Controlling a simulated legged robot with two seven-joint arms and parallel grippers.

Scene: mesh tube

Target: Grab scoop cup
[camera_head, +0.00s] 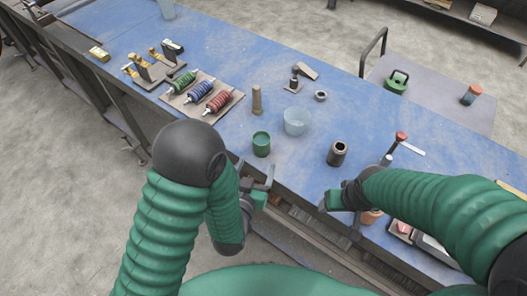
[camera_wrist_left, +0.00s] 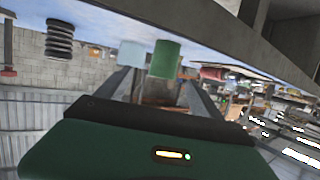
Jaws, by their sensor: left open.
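A green cup (camera_head: 261,144) stands upright near the front edge of the blue bench. A pale translucent cup (camera_head: 295,121) stands just behind it to the right. I cannot tell which is the scoop cup. My left gripper (camera_head: 257,174) is open and empty, in front of the bench edge and just short of the green cup. In the left wrist view, the green cup (camera_wrist_left: 165,59) and the pale cup (camera_wrist_left: 132,54) show beyond my open fingers (camera_wrist_left: 157,88). My right gripper (camera_head: 333,204) is at the bench's front edge; its jaw opening is unclear.
A dark jar (camera_head: 337,153) stands right of the cups. A tan post (camera_head: 257,100) and a grey ring (camera_head: 321,96) stand behind. A board (camera_head: 228,103) with colored coils lies to the left. The blue bench (camera_head: 345,105) is clear at the back middle.

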